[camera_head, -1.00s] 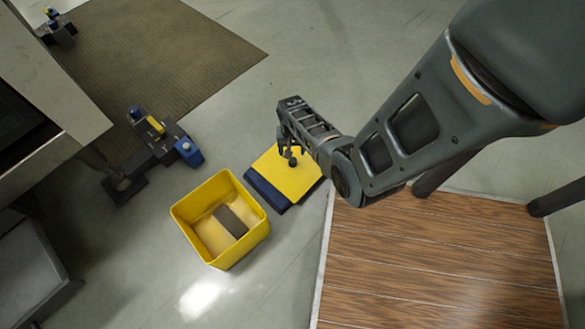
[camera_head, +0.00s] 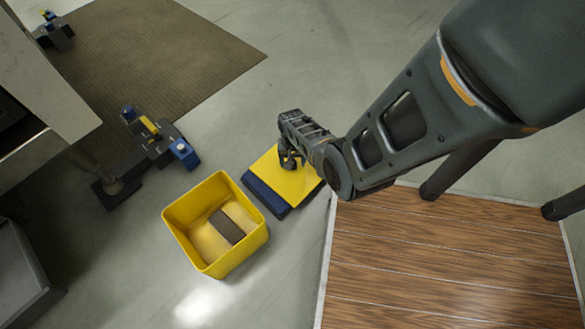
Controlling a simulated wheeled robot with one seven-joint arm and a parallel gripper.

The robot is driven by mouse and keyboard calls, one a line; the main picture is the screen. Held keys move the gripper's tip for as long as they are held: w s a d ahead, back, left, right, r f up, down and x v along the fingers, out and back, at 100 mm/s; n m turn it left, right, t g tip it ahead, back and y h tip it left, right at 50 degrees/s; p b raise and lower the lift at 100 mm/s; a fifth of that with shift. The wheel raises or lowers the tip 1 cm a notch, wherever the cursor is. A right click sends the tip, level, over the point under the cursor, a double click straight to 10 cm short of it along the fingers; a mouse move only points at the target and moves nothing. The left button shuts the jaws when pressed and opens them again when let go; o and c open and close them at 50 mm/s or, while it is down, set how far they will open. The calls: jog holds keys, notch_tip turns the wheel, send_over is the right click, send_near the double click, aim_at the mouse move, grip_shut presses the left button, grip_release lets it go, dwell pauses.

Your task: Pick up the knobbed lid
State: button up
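The knobbed lid (camera_head: 296,187) is a flat yellow square with a dark blue edge on its near left side. It is low beside the yellow bin; I cannot tell whether it rests directly on the floor. Its small dark knob is mostly hidden by my gripper (camera_head: 290,160). My gripper reaches down over the middle of the lid, with its fingertips at the knob. The dark fingers and dark knob blend together, so I cannot tell whether the fingers are closed on it.
An open yellow bin (camera_head: 178,237) with a brown block (camera_head: 227,226) inside stands just left of the lid. A wooden-topped surface (camera_head: 450,260) is close on the right. A dark fixture with blue and yellow parts (camera_head: 160,142) stands at the upper left.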

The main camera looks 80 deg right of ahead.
jog(key=shift+r, duration=0.1)
grip_shut()
dwell(0.4)
